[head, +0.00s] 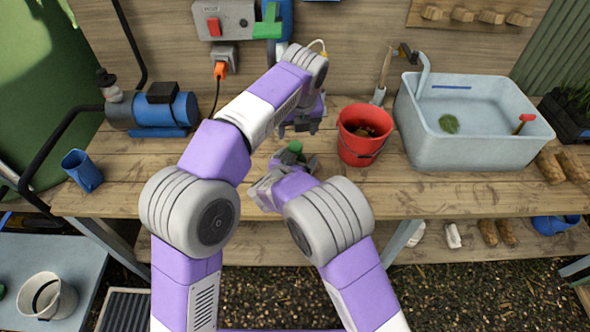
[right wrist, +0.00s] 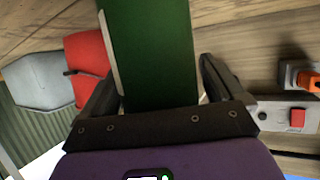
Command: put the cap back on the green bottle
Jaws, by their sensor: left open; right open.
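The green bottle (right wrist: 150,50) stands between the two fingers of my right gripper (right wrist: 160,78) in the right wrist view. The fingers are open on either side of it, with a gap at the right finger. In the head view only a small green part of the bottle (head: 295,147) shows above my right gripper; my arm hides the rest. My left gripper (head: 298,127) is open and points down over the bench, just behind the bottle. I cannot make out a separate cap in either view.
A red bucket (head: 352,148) stands on the bench (head: 420,188) just right of the grippers. A grey sink basin (head: 465,153) is farther right. The bench front left of centre is clear.

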